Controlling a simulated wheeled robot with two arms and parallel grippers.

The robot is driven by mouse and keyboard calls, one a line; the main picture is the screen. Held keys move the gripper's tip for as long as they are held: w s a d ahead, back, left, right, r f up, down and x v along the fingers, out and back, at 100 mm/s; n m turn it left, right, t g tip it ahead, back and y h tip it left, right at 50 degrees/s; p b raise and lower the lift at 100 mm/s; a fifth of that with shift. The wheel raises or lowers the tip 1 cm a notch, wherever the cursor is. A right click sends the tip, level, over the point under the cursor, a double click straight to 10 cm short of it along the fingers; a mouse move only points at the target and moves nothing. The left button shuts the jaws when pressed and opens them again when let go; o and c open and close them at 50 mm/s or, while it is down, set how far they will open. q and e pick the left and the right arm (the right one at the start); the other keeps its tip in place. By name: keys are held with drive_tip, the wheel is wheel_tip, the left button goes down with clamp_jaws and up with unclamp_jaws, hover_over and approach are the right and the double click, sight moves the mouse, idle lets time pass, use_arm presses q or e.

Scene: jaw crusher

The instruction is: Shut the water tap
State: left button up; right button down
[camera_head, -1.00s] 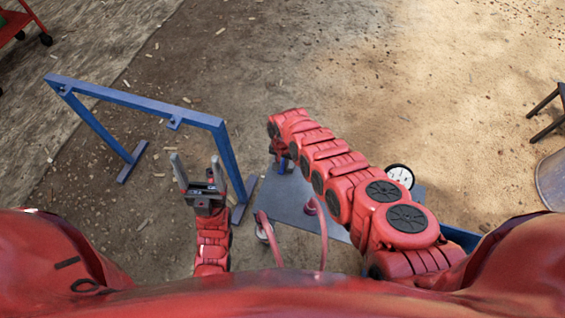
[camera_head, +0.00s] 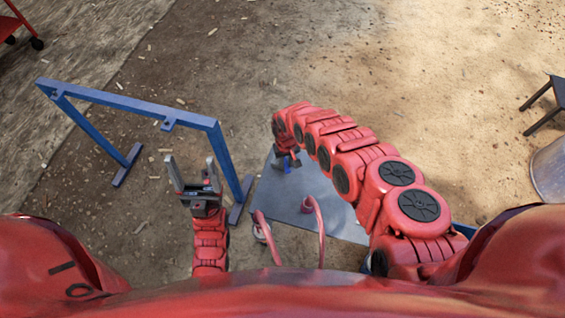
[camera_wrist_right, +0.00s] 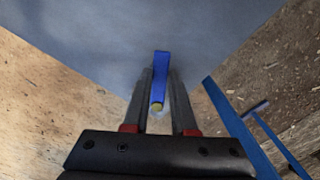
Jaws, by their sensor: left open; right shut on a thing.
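The tap shows as a blue handle (camera_wrist_right: 161,68) with a small brass-coloured end in the right wrist view. It stands between the two fingers of my right gripper (camera_wrist_right: 160,88), which is shut on it. In the head view the right gripper (camera_head: 286,160) points down over the grey plate (camera_head: 270,200), with a bit of blue at its tips. The rest of the tap is hidden, so I cannot tell how far it is turned. My left gripper (camera_head: 191,172) is open and empty, left of the plate, in front of the blue frame.
A blue metal frame (camera_head: 120,100) stands on the ground at left. Pink hoses (camera_head: 318,220) rise at the plate's near edge. A metal drum (camera_head: 550,170) and a dark stool (camera_head: 548,98) are far right. Open dirt ground lies beyond the plate.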

drive_tip(key=shift+w+d+f+n+b, duration=0.15)
drive_tip(key=shift+d+n+b, duration=0.4)
drive_tip(key=shift+n, duration=0.45)
drive_tip(key=n+b, duration=0.1)
drive_tip(key=w+d+n+b, duration=0.1)
drive_tip(key=n, duration=0.1)
drive_tip(key=shift+d+n, duration=0.1)
drive_tip(key=shift+n, duration=0.2)
drive_tip(key=n+b, duration=0.1)
drive_tip(key=n, duration=0.1)
drive_tip(key=w+d+n+b, duration=0.1)
drive_tip(key=b, duration=0.1)
drive_tip(key=shift+w+n, duration=0.15)
drive_tip(key=shift+n, duration=0.25)
drive_tip(key=shift+w+d+n+b, duration=0.1)
drive_tip(key=shift+w+n+b, duration=0.2)
drive_tip(key=shift+n+b, duration=0.5)
drive_tip(key=shift+n, duration=0.3)
drive_tip(key=c, duration=0.7)
unclamp_jaws()
drive_tip(key=shift+r, duration=0.2)
